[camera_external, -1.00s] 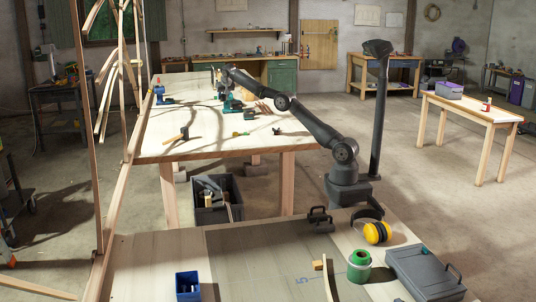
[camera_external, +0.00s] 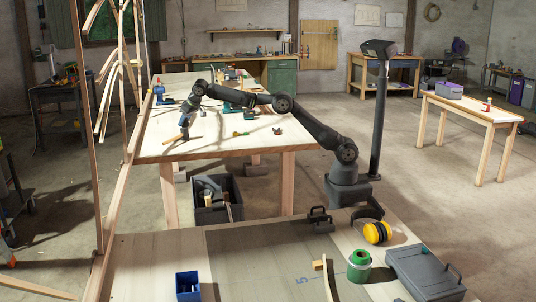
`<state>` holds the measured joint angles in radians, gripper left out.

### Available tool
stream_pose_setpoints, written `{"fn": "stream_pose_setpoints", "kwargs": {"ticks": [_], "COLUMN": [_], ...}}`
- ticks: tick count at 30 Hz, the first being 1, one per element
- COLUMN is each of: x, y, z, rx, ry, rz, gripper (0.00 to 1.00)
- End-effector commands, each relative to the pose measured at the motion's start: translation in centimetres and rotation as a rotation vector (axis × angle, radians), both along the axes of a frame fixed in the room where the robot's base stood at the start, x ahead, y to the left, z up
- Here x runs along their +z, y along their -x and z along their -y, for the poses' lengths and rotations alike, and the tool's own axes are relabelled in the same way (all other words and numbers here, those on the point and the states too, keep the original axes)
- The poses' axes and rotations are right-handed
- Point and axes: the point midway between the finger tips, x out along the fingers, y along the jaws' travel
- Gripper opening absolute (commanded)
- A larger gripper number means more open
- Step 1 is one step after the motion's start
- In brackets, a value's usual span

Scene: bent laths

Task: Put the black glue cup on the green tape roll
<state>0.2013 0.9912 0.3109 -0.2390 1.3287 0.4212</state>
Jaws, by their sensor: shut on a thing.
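My gripper (camera_external: 185,128) is over the left front part of the far workbench, pointing down, close to a wooden-handled hammer. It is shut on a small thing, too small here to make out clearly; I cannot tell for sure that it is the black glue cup. I see no black cup standing free.
The hammer's handle (camera_external: 172,139) lies on the far workbench (camera_external: 270,148), with teal tools (camera_external: 232,108) behind. On the near bench are yellow ear muffs (camera_external: 376,232), a grey case (camera_external: 425,272), a blue box (camera_external: 187,286) and a curved lath (camera_external: 327,278). Tall laths stand at left.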

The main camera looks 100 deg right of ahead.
Motion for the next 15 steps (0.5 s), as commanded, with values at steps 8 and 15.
{"fn": "stream_pose_setpoints", "kwargs": {"ticks": [8, 15], "x": [-0.5, -1.1], "y": [-2.0, -1.2], "z": [-15.7, -28.8], "rx": [0.234, 0.43], "ry": [0.0, -0.001], "rz": [-0.001, -0.002], "gripper": [0.19, 0.19]}}
